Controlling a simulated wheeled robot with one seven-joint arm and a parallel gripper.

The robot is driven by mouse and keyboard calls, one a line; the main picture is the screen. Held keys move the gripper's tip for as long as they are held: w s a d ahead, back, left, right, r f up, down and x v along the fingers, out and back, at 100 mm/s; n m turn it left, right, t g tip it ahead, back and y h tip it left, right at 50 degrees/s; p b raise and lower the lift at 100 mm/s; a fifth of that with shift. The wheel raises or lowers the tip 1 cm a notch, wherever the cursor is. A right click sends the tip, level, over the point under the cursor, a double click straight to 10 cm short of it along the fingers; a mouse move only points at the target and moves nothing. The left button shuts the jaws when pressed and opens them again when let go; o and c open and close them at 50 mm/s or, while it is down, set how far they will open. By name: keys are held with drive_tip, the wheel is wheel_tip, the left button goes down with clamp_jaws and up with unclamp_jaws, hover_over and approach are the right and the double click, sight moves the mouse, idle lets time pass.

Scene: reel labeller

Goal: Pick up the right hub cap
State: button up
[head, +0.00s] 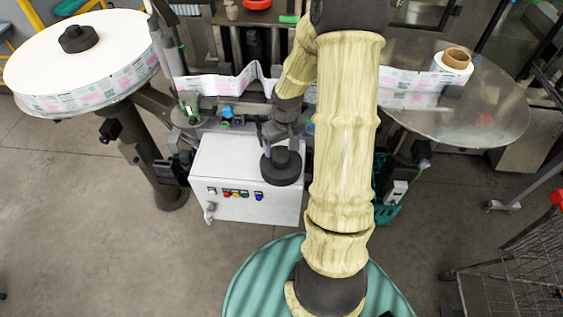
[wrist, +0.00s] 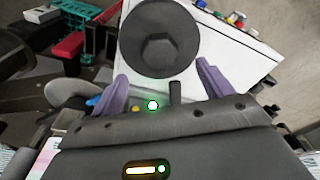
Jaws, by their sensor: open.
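A black hub cap (head: 281,172), a round disc with a raised hexagonal knob, lies on top of the white cabinet (head: 225,165). In the wrist view the same cap (wrist: 157,15) is seen from above, with its knob upward. My gripper (head: 282,142) is just above the cap in the head view. In the wrist view my gripper (wrist: 162,72) has its two purple fingers spread, with nothing between them; the cap lies ahead of the fingertips. Another black hub cap (head: 78,39) sits on the large label reel (head: 40,60) at the left.
The cabinet front has coloured buttons (head: 238,194). A label web (head: 225,86) runs behind the cabinet. On the right, a metal disc (head: 495,115) carries a small roll with a brown core (head: 456,57) and no cap. A wire cart (head: 520,270) stands lower right. Teal crates show behind.

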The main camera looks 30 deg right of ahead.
sight(281, 156)
drive_tip(key=shift+f, duration=0.55)
drive_tip(key=shift+f, duration=0.1)
drive_tip(key=shift+w+a+f+p, duration=0.15)
drive_tip(key=shift+f+p, duration=0.3)
drive_tip(key=shift+f, duration=0.8)
drive_tip(key=shift+w+d+f+p, duration=0.15)
drive_tip(key=shift+f+p, duration=0.3)
drive_tip(key=shift+f, duration=0.8)
drive_tip(key=shift+a, duration=0.1)
drive_tip(key=c, duration=1.3)
